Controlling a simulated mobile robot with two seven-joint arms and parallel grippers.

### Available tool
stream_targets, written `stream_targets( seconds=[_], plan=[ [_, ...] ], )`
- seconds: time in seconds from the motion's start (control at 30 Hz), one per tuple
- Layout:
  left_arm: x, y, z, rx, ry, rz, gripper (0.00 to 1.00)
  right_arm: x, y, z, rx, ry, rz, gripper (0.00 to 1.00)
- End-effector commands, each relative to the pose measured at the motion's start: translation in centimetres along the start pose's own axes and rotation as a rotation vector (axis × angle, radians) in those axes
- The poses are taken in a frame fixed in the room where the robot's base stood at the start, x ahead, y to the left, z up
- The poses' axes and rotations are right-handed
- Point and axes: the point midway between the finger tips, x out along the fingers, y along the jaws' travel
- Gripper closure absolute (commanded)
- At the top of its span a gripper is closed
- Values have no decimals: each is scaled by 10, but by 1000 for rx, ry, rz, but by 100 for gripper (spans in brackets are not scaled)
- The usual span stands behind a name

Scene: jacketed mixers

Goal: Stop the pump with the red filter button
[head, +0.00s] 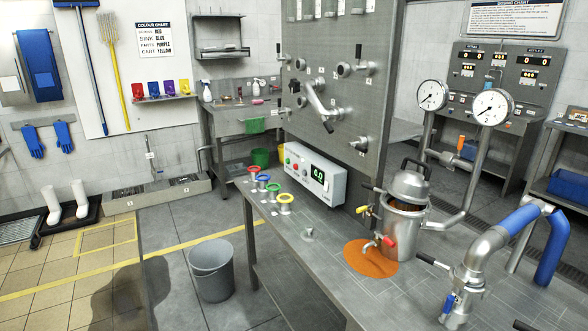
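A white control box (315,175) stands on the steel bench against the grey panel, near the middle of the head view. Its front has a dark display with green digits (319,176) and small coloured buttons to the left of it. A red one is among them, but the buttons are too small to read any labels. No separate pump can be made out for certain. Neither of my grippers is in view.
A steel vessel (403,225) with red and yellow valve handles stands by an orange patch (370,259) on the bench (318,262). Several coloured rings stand left of the box. Blue-sleeved pipework (487,250) rises at right. A grey bucket (212,270) stands on the floor.

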Motion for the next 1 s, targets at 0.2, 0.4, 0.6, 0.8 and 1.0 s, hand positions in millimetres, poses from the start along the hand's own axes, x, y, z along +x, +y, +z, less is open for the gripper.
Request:
stream_targets(
  seconds=[0.2, 0.4, 0.6, 0.8, 1.0],
  plan=[
    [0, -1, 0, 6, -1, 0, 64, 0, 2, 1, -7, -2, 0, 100],
    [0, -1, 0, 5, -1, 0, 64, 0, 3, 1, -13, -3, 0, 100],
    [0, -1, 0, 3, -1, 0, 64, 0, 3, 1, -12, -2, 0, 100],
    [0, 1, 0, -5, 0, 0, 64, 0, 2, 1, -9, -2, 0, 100],
    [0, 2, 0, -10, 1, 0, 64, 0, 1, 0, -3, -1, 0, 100]
  ],
)
